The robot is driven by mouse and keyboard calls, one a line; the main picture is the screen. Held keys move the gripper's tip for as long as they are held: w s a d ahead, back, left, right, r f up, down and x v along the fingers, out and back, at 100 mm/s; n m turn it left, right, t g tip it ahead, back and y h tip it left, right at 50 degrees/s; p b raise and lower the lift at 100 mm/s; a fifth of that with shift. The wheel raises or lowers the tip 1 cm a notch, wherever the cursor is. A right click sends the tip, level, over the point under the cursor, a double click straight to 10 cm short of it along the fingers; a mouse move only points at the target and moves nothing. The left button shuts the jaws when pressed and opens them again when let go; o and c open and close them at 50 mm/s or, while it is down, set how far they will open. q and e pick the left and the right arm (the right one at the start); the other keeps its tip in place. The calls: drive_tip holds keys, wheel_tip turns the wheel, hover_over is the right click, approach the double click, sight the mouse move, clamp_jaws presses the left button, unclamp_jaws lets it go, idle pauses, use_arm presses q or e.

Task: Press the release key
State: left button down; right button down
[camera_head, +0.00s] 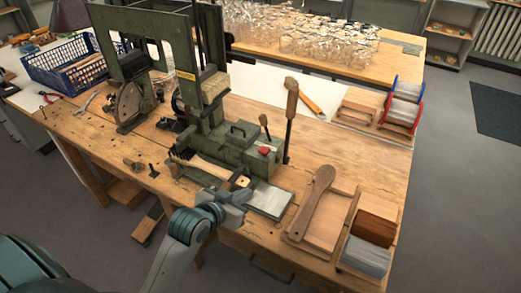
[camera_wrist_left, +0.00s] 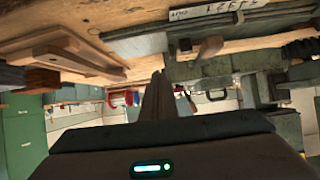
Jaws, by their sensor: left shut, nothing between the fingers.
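The green tufting machine (camera_head: 228,140) stands on the wooden bench. I cannot tell for sure which part is the release key. My left gripper (camera_head: 246,195) is shut and empty, close to the machine's front edge and the pale block; whether it touches is unclear. My right gripper is not in view.
A tall wooden-handled lever (camera_head: 290,110) rises right of the red button. A grey plate (camera_head: 270,200) lies right of my gripper. A wooden brush body (camera_head: 313,203) and a bristle tray (camera_head: 368,238) lie further right. A blue crate (camera_head: 65,65) stands back left.

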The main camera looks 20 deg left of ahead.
use_arm(q)
drive_tip(key=w+a+r+t, duration=0.2)
drive_tip(key=w+r, duration=0.4)
drive_tip(key=r, duration=0.3)
drive_tip(key=shift+w+a+r+t, duration=0.2)
drive_tip(key=shift+a+r+t, duration=0.15)
drive_tip(key=shift+t, duration=0.25)
drive_tip(key=shift+w+f, duration=0.1)
drive_tip(key=p, duration=0.2)
hover_over(260, 150)
drive_tip(key=s+d, duration=0.1)
drive_tip(key=s, duration=0.1)
wheel_tip(260, 150, down, 2)
drive_tip(key=shift+f+p, duration=0.7)
drive_tip(key=shift+f, duration=1.55)
